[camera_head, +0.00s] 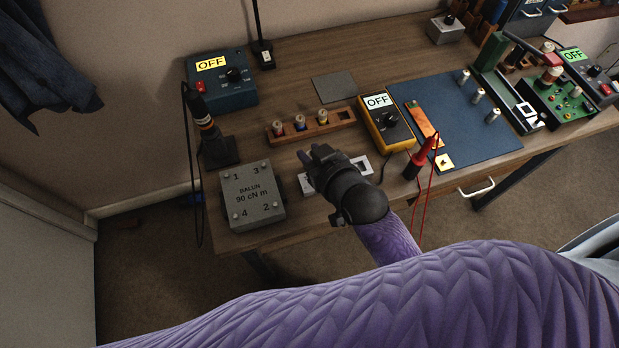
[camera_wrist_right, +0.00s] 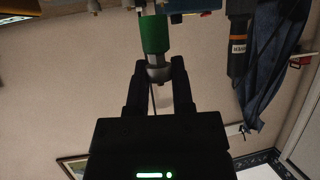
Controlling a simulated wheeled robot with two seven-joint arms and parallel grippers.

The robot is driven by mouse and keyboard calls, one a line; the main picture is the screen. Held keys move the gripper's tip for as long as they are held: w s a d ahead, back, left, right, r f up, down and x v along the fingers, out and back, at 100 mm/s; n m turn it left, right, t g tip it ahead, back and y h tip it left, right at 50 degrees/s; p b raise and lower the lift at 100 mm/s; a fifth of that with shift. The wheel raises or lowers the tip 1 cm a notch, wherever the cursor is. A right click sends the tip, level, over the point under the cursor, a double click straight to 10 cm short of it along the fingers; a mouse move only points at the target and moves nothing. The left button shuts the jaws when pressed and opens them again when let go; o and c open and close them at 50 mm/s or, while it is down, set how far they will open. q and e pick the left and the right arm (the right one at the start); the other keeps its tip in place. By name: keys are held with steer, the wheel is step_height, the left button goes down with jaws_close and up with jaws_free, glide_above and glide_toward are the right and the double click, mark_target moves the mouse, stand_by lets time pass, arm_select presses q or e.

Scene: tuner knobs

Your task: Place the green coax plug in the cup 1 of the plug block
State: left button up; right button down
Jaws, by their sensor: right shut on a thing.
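My right gripper (camera_head: 320,156) is over the front of the bench in the head view. In the right wrist view, its fingers (camera_wrist_right: 157,82) are shut on the green coax plug (camera_wrist_right: 155,36), around its silver end. The plug's green body extends beyond the fingertips. I cannot make out the plug in the head view. A pale block with dark openings (camera_head: 363,167) lies under the gripper and is mostly hidden. A wooden rack (camera_head: 290,136) behind it holds several small plugs and has a dark square opening at its right end. I cannot read any cup number. My left gripper is out of view.
A grey balun box (camera_head: 251,197) stands left of the gripper, and a yellow meter (camera_head: 388,122) stands behind right. A red probe (camera_head: 421,157) with a cable is to the right. A dark stand with a black tool (camera_head: 217,150) is at the left edge.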

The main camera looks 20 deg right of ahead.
step_height(320, 180, down, 8)
steer(key=b, duration=0.3)
steer(key=shift+r, duration=0.35)
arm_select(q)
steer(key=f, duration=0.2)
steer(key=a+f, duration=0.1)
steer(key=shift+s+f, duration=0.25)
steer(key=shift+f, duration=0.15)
arm_select(e)
steer(key=shift+f, duration=0.1)
